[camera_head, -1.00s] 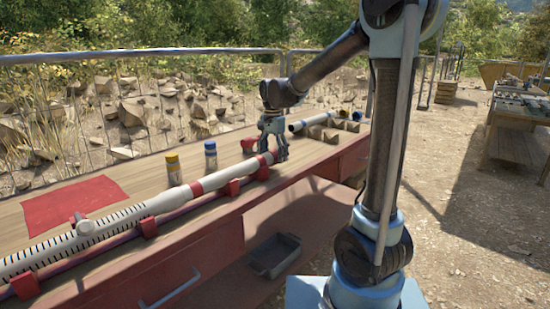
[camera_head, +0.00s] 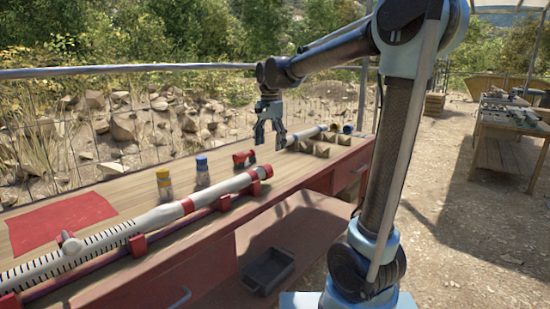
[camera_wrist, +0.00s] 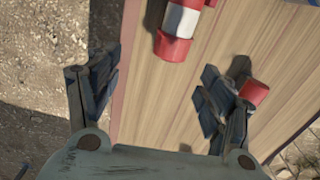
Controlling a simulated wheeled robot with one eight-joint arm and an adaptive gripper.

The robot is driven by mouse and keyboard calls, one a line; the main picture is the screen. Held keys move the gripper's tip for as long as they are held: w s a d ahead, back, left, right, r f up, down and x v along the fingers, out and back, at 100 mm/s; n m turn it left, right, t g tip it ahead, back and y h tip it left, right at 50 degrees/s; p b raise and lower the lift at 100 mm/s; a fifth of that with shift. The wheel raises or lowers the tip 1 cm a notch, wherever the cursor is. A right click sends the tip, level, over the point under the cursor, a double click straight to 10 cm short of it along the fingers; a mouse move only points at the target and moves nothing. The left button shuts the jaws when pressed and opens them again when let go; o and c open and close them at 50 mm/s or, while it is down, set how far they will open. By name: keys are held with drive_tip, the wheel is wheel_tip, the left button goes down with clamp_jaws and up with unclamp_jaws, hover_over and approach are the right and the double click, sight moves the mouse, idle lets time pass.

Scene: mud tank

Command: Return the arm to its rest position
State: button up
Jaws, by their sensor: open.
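My gripper (camera_head: 269,140) is open and empty, pointing down above the bench (camera_head: 105,200) near its back edge. It is just beyond the red end of the long white marked tube (camera_head: 165,213). The tube lies along the front of the bench in red holders. In the wrist view, my open fingers (camera_wrist: 160,75) have bare wood between them, and the tube's red-and-white end (camera_wrist: 180,28) lies ahead. A small red piece (camera_wrist: 254,92) shows beside the right finger. My arm is bent, its forearm stretched out over the bench.
Yellow-capped (camera_head: 163,184) and blue-capped (camera_head: 202,173) bottles, a red-and-black item (camera_head: 243,159) and a red mat (camera_head: 60,222) are on the bench. A rail (camera_head: 120,71) runs behind. A grey tray (camera_head: 268,270) sits below.

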drive_tip(key=s+d+f+n, duration=0.25)
drive_tip(key=s+d, duration=0.35)
drive_tip(key=d, duration=0.4)
drive_tip(key=s+d+f+n+t, duration=0.1)
drive_tip(key=s+d+f+n, duration=0.1)
drive_tip(key=s+d+f, duration=0.5)
drive_tip(key=s+d+f+n+t, duration=0.1)
drive_tip(key=s+d+f+n, duration=0.2)
drive_tip(key=s+d+f, duration=0.4)
drive_tip(key=s+f, duration=0.5)
drive_tip(key=s, duration=0.1)
drive_tip(key=shift+d, duration=0.25)
